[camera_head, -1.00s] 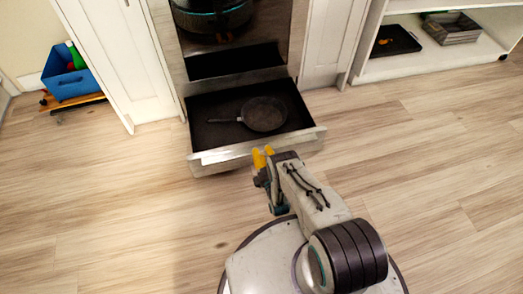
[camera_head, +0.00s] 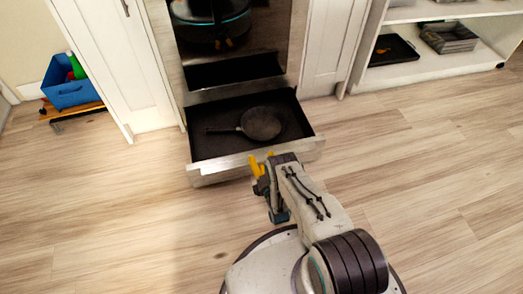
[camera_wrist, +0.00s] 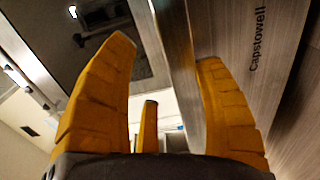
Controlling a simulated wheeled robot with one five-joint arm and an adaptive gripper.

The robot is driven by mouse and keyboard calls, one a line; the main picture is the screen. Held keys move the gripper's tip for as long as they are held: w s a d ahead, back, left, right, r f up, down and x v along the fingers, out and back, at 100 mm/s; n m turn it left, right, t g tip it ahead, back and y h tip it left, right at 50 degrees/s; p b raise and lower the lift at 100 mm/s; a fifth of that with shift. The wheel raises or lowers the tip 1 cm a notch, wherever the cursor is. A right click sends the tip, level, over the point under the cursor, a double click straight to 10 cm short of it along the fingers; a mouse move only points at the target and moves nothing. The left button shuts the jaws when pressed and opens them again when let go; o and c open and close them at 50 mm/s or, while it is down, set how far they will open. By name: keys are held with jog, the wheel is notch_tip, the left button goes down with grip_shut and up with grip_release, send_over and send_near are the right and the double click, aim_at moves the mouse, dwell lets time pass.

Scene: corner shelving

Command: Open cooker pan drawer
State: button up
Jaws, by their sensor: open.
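The cooker pan drawer (camera_head: 235,168) is pulled out below the oven, with a pale front panel and a dark interior. A black frying pan (camera_head: 262,123) lies inside it, its handle pointing left. My gripper (camera_head: 258,164) is at the drawer's front panel, near its middle. In the wrist view my gripper (camera_wrist: 165,100) has its yellow fingers apart. The panel edge (camera_wrist: 183,75) runs between them, with the dark interior on the left finger's side. I cannot tell whether the fingers touch the panel.
The oven (camera_head: 232,45) is above the drawer, between white cabinet doors (camera_head: 120,70). A blue crate (camera_head: 72,92) stands on a low wheeled board at left. White shelving (camera_head: 425,68) with a dark tray (camera_head: 395,50) is at right. The wooden floor around the drawer is clear.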

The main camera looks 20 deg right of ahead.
jog(key=shift+o, duration=0.7)
notch_tip(320, 180, up, 6)
jog(key=shift+w, duration=0.15)
jog(key=shift+r, duration=0.4)
jog(key=shift+c, duration=0.7)
jog(key=shift+r, duration=0.55)
jog(key=shift+s, duration=0.2)
